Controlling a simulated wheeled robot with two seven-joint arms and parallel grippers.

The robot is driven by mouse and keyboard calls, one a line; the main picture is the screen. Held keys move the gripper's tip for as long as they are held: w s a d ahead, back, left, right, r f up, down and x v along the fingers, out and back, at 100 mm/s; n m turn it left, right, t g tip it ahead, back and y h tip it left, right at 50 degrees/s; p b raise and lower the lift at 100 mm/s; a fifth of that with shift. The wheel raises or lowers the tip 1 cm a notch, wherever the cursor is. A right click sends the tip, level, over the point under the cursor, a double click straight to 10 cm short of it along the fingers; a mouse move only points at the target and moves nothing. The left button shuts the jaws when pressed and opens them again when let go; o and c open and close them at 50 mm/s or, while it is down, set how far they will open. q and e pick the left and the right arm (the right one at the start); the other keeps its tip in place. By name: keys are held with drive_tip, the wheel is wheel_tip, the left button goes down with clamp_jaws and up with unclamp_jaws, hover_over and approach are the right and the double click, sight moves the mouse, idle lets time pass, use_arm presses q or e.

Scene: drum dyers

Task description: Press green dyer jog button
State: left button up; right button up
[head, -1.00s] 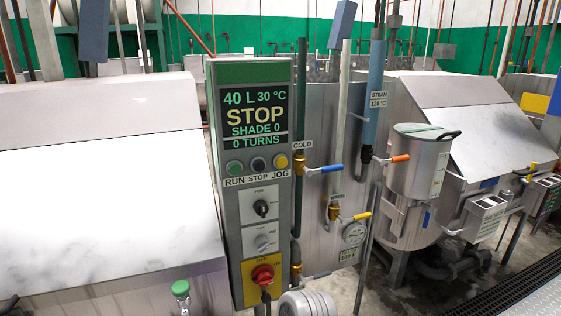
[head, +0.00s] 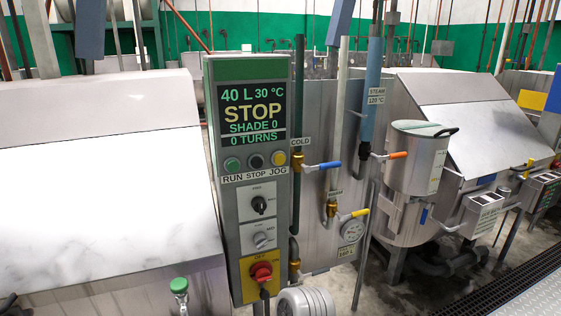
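The green dyer's control panel (head: 223,210) is a tall grey box with a green top band, standing upright in the middle of the head view. Its screen (head: 251,113) reads 40 L, 30 °C, STOP, SHADE 0 and 0 TURNS. Below the screen are a green button (head: 232,165) over RUN, a black button (head: 256,161) over STOP and a yellow jog button (head: 279,158) over JOG. Nothing covers the jog button. Neither of my grippers shows in the head view.
Below the buttons are a black knob (head: 259,205), a grey knob (head: 261,240) and a red rotary switch (head: 261,271). Pipes with a blue-handled valve (head: 329,165) run close right of the panel. A steel drum housing (head: 105,190) fills the left.

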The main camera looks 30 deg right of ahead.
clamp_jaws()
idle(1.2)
